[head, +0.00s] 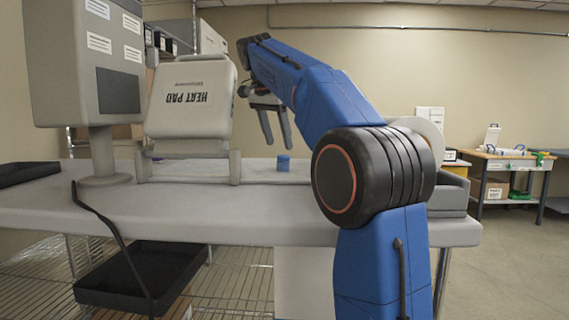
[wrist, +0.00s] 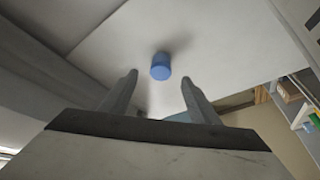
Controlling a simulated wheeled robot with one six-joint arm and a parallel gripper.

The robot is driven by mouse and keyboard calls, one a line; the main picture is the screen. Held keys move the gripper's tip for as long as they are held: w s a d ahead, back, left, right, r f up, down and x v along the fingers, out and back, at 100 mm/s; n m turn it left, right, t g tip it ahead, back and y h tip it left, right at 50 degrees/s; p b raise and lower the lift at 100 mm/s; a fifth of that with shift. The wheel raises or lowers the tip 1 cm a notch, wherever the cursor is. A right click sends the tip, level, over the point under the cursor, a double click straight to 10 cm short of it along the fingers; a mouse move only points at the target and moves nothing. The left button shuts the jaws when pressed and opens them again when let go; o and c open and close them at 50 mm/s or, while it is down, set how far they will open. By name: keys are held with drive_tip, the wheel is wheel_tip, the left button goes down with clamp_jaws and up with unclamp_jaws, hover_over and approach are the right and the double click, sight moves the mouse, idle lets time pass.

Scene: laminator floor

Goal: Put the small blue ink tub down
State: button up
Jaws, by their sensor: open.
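The small blue ink tub (head: 283,163) stands on the grey worktop, just below my gripper (head: 277,142) in the head view. In the wrist view the tub (wrist: 160,67) sits on a pale surface ahead of the fingertips, between their lines. My gripper (wrist: 159,80) is open with nothing between its fingers. The fingers look apart from the tub.
A heat pad press (head: 190,100) stands on the worktop (head: 230,205) left of the tub. A grey control box (head: 85,65) on a post is further left. A black tray (head: 140,275) hangs below. A wooden table (head: 500,160) stands at the far right.

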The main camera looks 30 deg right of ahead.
sight(282, 156)
drive_tip(key=shift+x, duration=3.7)
drive_tip(key=c, duration=1.3)
drive_tip(key=shift+o, duration=0.2)
wheel_tip(282, 156, up, 10)
